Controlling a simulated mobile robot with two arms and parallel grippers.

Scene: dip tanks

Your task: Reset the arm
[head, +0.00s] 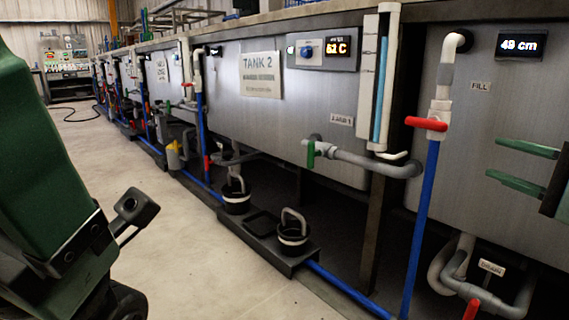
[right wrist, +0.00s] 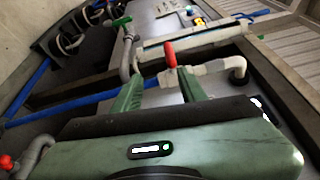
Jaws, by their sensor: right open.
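My right gripper (head: 493,158) is at the right edge of the head view, in front of the tank with the 49 cm display. Its two green fingers are apart and nothing is between them. In the right wrist view the open gripper (right wrist: 160,77) points toward the red fill valve handle (right wrist: 170,54), which stands beyond the fingertips. In the head view this red handle (head: 426,124) sits on the blue and white fill pipe, left of the fingers and apart from them. A green part of my own arm fills the left edge; no left gripper fingers show.
TANK 2 (head: 262,75) stands in the middle with a 62 C display (head: 337,48) and a green-handled drain valve (head: 310,153). Black buckets (head: 293,237) stand in a low tray below. A red drain handle (head: 472,309) is low at right.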

